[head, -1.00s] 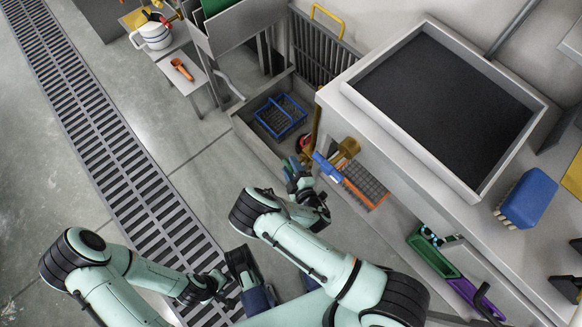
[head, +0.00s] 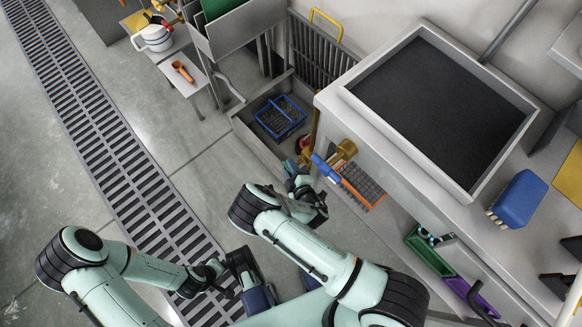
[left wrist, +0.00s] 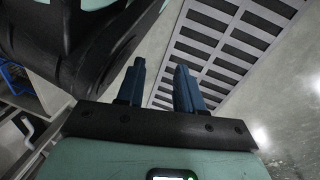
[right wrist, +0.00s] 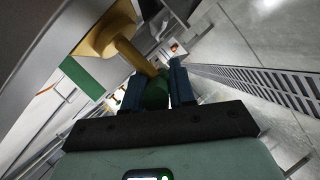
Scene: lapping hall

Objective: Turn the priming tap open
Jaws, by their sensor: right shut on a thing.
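The brass tap (right wrist: 112,38) shows in the right wrist view, with a stem running down to a green handle (right wrist: 156,94). My right gripper (right wrist: 156,76) is shut on the green handle, one blue finger on each side. In the head view my right gripper (head: 296,172) is low beside the bench, left of a blue-handled brass valve (head: 346,150). The fingers hide much of the green handle there. My left gripper (left wrist: 160,85) is open and empty over the floor near the drain grating.
A bench with a dark-bedded tray (head: 440,110) stands at right. A blue basket (head: 281,117) sits in a floor sump behind the right gripper. An orange-edged rack (head: 362,186) is close to its right. Floor around the grating (head: 110,160) is clear.

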